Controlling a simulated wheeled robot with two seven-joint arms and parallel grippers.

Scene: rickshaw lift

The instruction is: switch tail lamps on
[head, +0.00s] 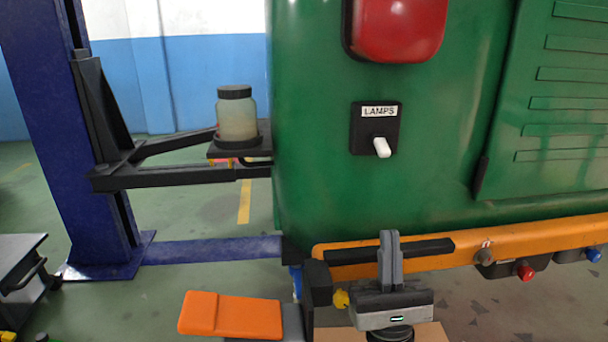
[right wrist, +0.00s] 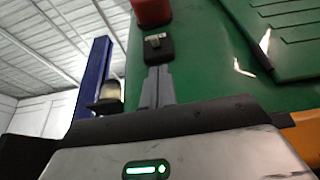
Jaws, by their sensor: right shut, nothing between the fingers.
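The lamp switch (head: 376,128) is a black plate with a "LAMPS" label and a white lever (head: 382,147) on the green rear body of the rickshaw. The lever points downward in the head view. A red tail lamp (head: 396,28) sits above it and looks unlit. My right gripper (head: 389,238) is shut and empty, fingers pointing up, below the switch and in front of the orange bumper. In the right wrist view the switch (right wrist: 158,47) shows just beyond the fingertips (right wrist: 158,72), with the red lamp (right wrist: 150,11) above. My left gripper is not in view.
A jar (head: 236,113) stands on a black lift arm (head: 180,172) joined to a blue post (head: 60,110) at left. The orange bumper (head: 460,248) crosses below the switch, with red (head: 525,272) and blue knobs at right. An orange pad (head: 230,315) is low at front.

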